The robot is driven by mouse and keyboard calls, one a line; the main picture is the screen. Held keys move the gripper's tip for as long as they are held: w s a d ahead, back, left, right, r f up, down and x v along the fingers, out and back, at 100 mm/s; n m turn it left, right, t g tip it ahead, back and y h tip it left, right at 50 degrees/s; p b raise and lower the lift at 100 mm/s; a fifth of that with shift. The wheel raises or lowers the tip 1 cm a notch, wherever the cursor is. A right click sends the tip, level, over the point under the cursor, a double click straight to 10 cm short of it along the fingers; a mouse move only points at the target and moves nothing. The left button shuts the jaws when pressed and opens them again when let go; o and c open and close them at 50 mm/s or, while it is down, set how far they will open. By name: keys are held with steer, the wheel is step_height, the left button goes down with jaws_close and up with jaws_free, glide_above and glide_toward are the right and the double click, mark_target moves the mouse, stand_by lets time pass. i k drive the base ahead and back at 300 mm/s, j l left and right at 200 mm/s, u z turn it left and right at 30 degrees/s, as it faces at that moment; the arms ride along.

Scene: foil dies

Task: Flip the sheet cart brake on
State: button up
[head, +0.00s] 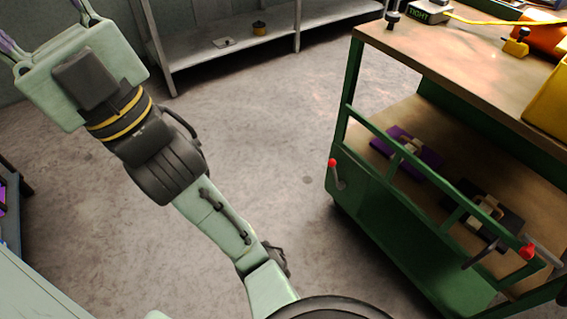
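The green cart (372,216) with a wooden top stands at the right. A short lever with a red knob (332,163) is on its left corner panel, knob upward. A second red knob (527,252) sits near the right end of the rail, beside grey metal rods. I cannot tell which one is the brake lever, or its on or off position. The cart's wheels are hidden. My gripper (44,22) is at the top left, far from the cart. Its two fingers are spread wide apart at the palm's corners; the tips are cut off by the frame. I see nothing between them.
The cart's lower shelf holds a purple plate (428,158) and a dark plate (512,222) with blocks on them. Its top carries a black box (430,12) and yellow and orange items. A grey shelf (225,58) stands along the back wall. The floor (285,130) between is clear.

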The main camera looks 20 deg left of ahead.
mark_target(332, 162)
steer(key=u, duration=0.3)
steer(key=i+j, duration=0.25)
steer(key=i, duration=0.25)
steer(key=i+j+z, duration=0.1)
steer(key=i+j, duration=0.15)
steer(key=i, duration=0.2)
